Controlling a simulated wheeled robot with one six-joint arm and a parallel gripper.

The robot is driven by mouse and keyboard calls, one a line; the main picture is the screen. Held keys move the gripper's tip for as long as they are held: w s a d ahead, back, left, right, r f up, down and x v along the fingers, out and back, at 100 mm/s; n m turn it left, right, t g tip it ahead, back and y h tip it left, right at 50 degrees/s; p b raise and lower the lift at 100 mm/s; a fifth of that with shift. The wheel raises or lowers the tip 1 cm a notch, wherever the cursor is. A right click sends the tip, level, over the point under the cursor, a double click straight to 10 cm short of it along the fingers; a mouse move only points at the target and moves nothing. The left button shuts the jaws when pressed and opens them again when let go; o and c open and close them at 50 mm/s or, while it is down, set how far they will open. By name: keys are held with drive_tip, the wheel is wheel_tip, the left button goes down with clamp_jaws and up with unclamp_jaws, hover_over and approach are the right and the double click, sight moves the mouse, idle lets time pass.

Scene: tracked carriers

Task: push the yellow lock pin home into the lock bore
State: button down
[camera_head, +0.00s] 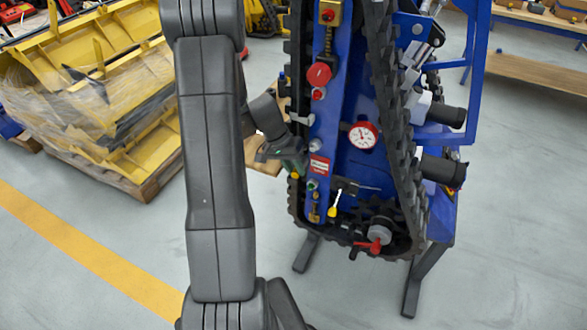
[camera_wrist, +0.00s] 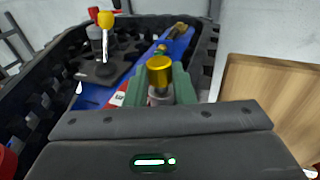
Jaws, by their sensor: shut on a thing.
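My gripper (camera_wrist: 159,92) has its two green fingers shut around a gold-yellow capped pin, which I take for the yellow lock pin (camera_wrist: 160,69), in the middle of the wrist view. A grey collar or shank shows just below the yellow cap, between the fingers. In the head view my gripper (camera_head: 297,160) is at the left side of the blue panel (camera_head: 340,150) of the tracked carrier, and the held pin is hard to make out there. The lock bore cannot be made out, so I cannot tell how deep the pin sits.
A yellow-knobbed lever (camera_head: 333,211) stands lower on the panel. Red knobs (camera_head: 319,74) and a gauge (camera_head: 363,135) are also on it. Black track (camera_head: 385,80) rims the carrier. Yellow wrapped parts (camera_head: 90,90) sit on a pallet at left. The floor in front is clear.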

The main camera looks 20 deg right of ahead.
drive_tip(key=s+a+b, duration=0.3)
drive_tip(key=s+a, duration=0.1)
drive_tip(key=a, duration=0.1)
drive_tip(key=shift+b, duration=0.3)
idle(1.1)
drive_tip(key=shift+s+b, duration=0.1)
drive_tip(key=shift+b, duration=0.65)
idle(1.6)
drive_tip(key=shift+w+d+p, duration=0.15)
drive_tip(key=shift+w+d, duration=0.95)
drive_tip(key=shift+d, duration=0.2)
drive_tip(key=shift+w+d+p, duration=0.15)
drive_tip(key=shift+w+d, duration=0.95)
drive_tip(key=shift+d, duration=0.15)
idle(0.4)
drive_tip(key=c, duration=1.1)
unclamp_jaws()
drive_tip(key=shift+r, duration=0.1)
drive_tip(key=shift+c, duration=0.2)
